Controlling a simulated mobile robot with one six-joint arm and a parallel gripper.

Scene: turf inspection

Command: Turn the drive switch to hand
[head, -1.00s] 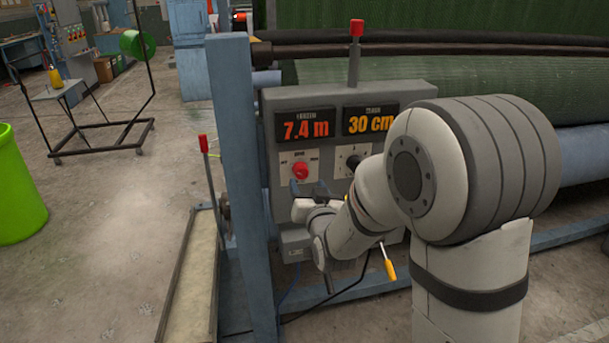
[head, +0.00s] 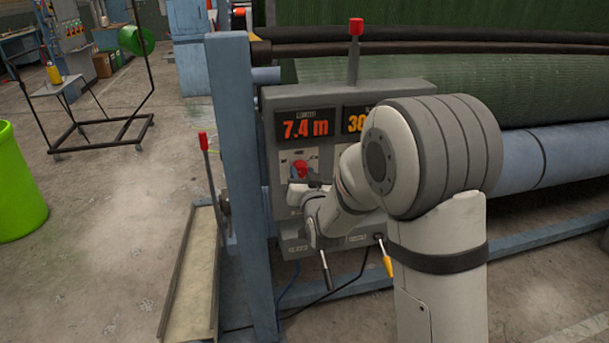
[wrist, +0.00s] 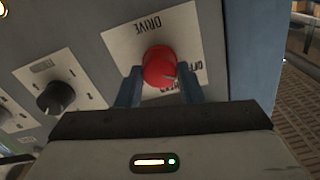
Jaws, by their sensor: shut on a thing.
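The drive switch (wrist: 160,66) is a round red knob on a pale plate marked DRIVE, which appears upside down in the wrist view. In the head view the red knob (head: 300,168) sits below the 7.4 m display, partly covered by my gripper. My gripper (wrist: 160,82) has its two blue fingers on either side of the knob, shut on it. In the head view my gripper (head: 304,172) is up against the panel. The knob's pointer position and the lower plate lettering are partly hidden.
A black knob (wrist: 55,97) on its own plate is beside the drive switch. A blue post (head: 238,180) stands just left.

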